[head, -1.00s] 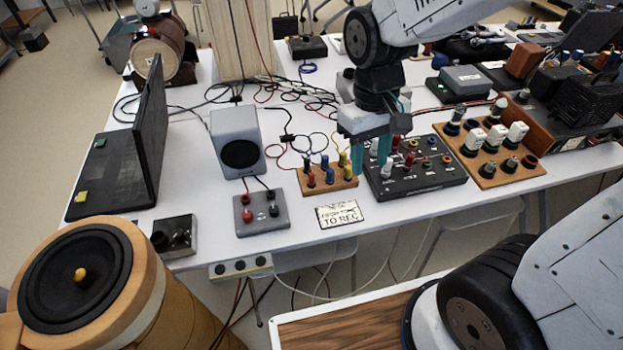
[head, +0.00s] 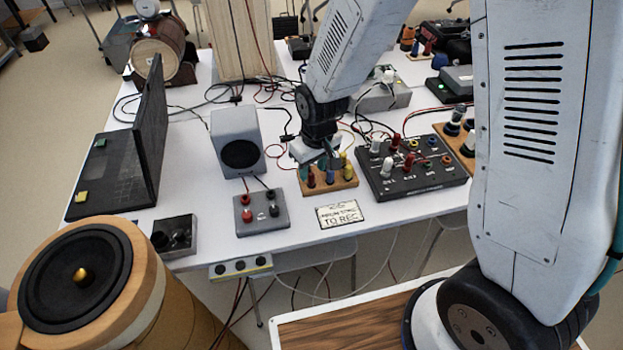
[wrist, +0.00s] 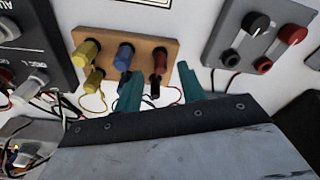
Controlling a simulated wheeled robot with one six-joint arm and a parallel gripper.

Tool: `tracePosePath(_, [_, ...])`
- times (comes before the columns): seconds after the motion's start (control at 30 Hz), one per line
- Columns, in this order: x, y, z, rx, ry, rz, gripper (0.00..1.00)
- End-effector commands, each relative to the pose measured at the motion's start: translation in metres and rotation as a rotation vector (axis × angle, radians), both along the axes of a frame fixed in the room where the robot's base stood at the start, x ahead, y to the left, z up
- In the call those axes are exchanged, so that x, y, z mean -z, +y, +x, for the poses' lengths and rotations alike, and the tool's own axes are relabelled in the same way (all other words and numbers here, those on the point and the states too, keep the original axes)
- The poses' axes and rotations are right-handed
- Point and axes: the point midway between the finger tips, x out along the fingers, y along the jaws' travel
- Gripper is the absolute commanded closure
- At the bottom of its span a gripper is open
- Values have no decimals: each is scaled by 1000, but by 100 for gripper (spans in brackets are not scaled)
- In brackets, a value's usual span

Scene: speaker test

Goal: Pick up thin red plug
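A thin, dark red plug (head: 311,179) stands upright at the front left of the small wooden block (head: 345,186). In the wrist view the red plug (wrist: 160,60) is at the right end of the block's outer row, beside a blue plug (wrist: 124,55) and a yellow plug (wrist: 86,52). My gripper (wrist: 160,72) is open, its teal fingers apart on either side of the red end of the block. A black plug (wrist: 155,90) shows between the fingers, nearer the palm. In the head view my gripper (head: 319,168) is over the block and partly hides its back row. Contact cannot be told.
A black panel (head: 415,180) with several plugs stands close right of the block. A grey terminal box (head: 262,213) and a grey speaker (head: 237,142) are to its left. A label plate (head: 340,214) lies in front. Loose wires run behind. Bare white table shows around the label.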

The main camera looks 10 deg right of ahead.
Motion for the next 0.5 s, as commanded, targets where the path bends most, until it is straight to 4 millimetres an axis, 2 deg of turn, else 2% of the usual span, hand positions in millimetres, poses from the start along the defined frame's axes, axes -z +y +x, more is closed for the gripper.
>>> tracePosePath(0.1, [19,2,2,1,3,-1,60])
tracePosePath(0.2, [28,2,3,1,2,-1,60])
tracePosePath(0.47, [31,3,4,0,0,0,60])
tracePosePath(0.5, [31,3,4,0,0,0,63])
